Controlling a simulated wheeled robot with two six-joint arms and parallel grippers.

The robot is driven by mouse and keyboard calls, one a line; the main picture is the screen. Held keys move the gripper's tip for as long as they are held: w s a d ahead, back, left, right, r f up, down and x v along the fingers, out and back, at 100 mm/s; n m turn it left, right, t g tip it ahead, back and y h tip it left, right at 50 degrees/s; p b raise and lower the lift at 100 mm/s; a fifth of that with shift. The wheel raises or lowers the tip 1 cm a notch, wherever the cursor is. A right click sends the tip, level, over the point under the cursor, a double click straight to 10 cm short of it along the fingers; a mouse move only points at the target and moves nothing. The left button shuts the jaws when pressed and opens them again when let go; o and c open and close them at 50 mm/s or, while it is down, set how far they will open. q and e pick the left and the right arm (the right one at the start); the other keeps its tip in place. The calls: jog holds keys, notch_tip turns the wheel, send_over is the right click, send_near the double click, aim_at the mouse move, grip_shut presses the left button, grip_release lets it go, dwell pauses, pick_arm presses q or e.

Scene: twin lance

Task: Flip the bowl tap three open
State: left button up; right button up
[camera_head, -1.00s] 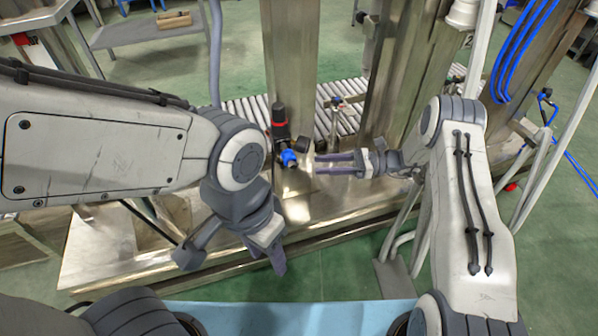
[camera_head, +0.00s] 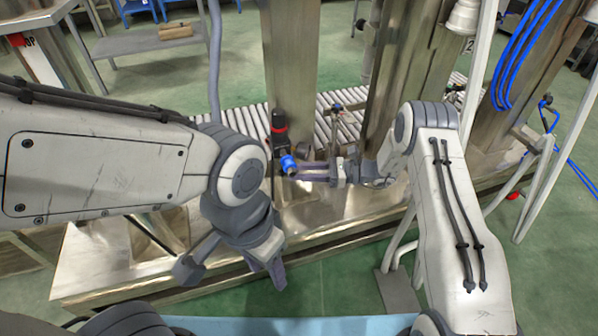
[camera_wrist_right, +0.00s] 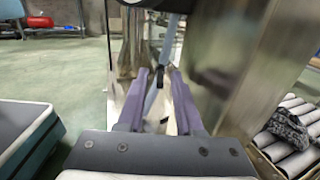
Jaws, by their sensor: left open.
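A black fitting with a red band (camera_head: 279,128) and a blue end (camera_head: 288,164) stands by the steel column; I cannot read a number marking it as tap three. My right gripper (camera_head: 296,173) reaches in from the right, its fingertips beside the blue end; contact is unclear. In the right wrist view its two purple fingers (camera_wrist_right: 158,76) are apart, with a thin grey-blue bar (camera_wrist_right: 165,55) showing between or beyond them. My left gripper (camera_head: 266,275) is open, pointing down in front of the steel base, apart from the fitting.
A smaller fitting with a handle (camera_head: 336,108) stands behind my right gripper. Steel columns (camera_head: 292,60) rise from the steel base (camera_head: 100,265). A roller conveyor (camera_head: 245,115) runs behind. Blue hoses (camera_head: 515,55) hang at the right.

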grip_shut()
jog(key=n+g+b, duration=0.1)
jog(key=g+b, duration=0.1)
jog(key=w+n+g+b, duration=0.1)
jog(key=g, duration=0.1)
jog(key=n+g+h+b, duration=0.1)
jog(key=n+g+b, duration=0.1)
jog(key=shift+w+a+b, duration=0.1)
jog(key=shift+w+b, duration=0.2)
